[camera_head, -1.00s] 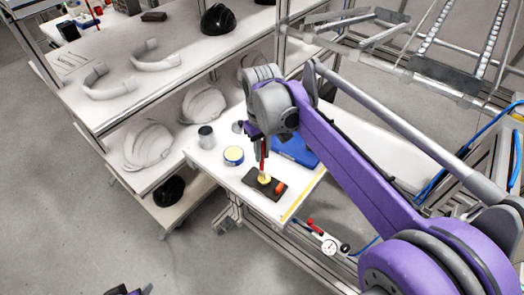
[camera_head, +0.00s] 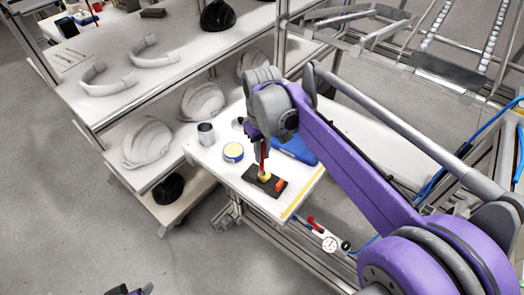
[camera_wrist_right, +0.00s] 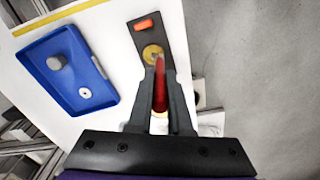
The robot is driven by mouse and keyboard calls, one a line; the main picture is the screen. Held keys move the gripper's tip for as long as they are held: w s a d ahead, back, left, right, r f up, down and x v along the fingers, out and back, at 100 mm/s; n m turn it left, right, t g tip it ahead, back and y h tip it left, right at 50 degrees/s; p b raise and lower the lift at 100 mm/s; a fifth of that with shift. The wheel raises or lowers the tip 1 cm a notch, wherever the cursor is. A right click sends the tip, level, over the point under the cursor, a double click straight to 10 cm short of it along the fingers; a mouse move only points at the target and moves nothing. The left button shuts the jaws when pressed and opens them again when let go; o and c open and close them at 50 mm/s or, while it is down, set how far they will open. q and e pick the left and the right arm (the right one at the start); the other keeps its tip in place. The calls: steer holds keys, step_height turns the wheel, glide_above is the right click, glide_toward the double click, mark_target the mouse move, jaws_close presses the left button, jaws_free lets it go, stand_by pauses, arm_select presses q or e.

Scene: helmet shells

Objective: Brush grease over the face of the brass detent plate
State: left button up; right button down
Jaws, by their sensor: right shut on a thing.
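The brass detent plate (camera_head: 264,177) is a round gold face on a dark block (camera_head: 249,180) lying on the white bench. It also shows in the wrist view (camera_wrist_right: 151,50). My right gripper (camera_wrist_right: 160,88) is shut on a red-handled brush (camera_wrist_right: 160,95), also seen in the head view (camera_head: 262,152). The brush tip is at the brass face; whether it touches is hard to tell. A round tin (camera_head: 233,152) with pale yellow contents, likely grease, stands left of the block. A little of my left gripper (camera_head: 130,291) shows at the bottom edge; its fingers are unclear.
An orange piece (camera_wrist_right: 147,25) sits on the block beside the brass. A blue tray (camera_wrist_right: 65,70) with small metal parts lies near it. A grey metal cup (camera_head: 206,134) stands behind the tin. Shelves with helmet shells (camera_head: 148,143) are at left.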

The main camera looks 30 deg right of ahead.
steer(key=shift+f+b, duration=0.3)
steer(key=shift+f, duration=0.3)
steer(key=shift+s+d+r, duration=0.1)
steer(key=shift+s+d, duration=0.1)
steer(key=shift+s, duration=0.05)
steer(key=shift+s+d, duration=0.2)
steer(key=shift+d, duration=0.2)
steer(key=shift+d, duration=0.3)
steer(key=shift+w+d+p, duration=0.15)
steer(key=shift+p, duration=0.15)
steer(key=shift+w+d, duration=0.2)
steer(key=shift+w, duration=0.05)
steer(key=shift+w, duration=0.4)
steer(key=shift+w, duration=0.3)
steer(key=shift+w+a+p, duration=0.2)
steer(key=shift+a+p, duration=0.1)
steer(key=shift+a, duration=0.1)
